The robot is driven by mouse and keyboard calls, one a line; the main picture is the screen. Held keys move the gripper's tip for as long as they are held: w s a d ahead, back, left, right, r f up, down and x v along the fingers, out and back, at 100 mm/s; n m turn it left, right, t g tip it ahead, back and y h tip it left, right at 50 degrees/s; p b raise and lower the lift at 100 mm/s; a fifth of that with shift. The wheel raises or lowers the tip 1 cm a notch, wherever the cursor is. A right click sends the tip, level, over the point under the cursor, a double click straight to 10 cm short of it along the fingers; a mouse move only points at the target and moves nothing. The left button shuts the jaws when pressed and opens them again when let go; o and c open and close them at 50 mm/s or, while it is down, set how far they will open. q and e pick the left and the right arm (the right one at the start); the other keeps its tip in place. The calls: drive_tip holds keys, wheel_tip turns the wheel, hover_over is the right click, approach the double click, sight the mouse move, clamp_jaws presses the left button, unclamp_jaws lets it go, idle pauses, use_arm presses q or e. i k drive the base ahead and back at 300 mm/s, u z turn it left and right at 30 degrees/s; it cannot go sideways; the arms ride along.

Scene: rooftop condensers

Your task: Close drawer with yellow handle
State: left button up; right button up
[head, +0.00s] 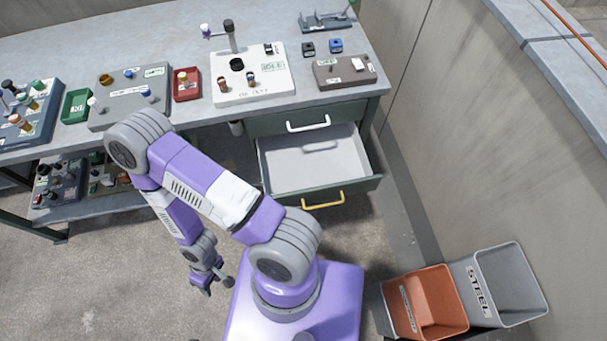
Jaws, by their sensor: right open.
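The drawer (362,187) with the yellow handle (323,203) is pulled out of the bench's green cabinet, with its pale grey inside showing. A light, rounded shape lies at the back of it; I cannot tell what it is. My right gripper (212,285) is open and hangs low over the floor, to the left of and below the yellow handle in the picture. It is apart from the drawer and holds nothing that I can see. My bent right arm covers part of the view left of the drawer. My left gripper is not in view.
A shut drawer with a white handle (308,124) is above the open one. The grey bench (200,38) carries trays and fixtures. An orange bin (432,300) and a grey steel bin (510,285) stand at the lower right near the wall. Floor before the drawer is clear.

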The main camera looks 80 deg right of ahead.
sight(301, 168)
drive_tip(key=i, duration=0.6)
drive_tip(key=z, duration=3.3)
drive_tip(key=k, duration=1.2)
drive_tip(key=z, duration=0.4)
drive_tip(key=i, duration=0.75)
drive_tip(key=z, duration=0.45)
drive_tip(key=i, duration=0.65)
drive_tip(key=u, duration=0.1)
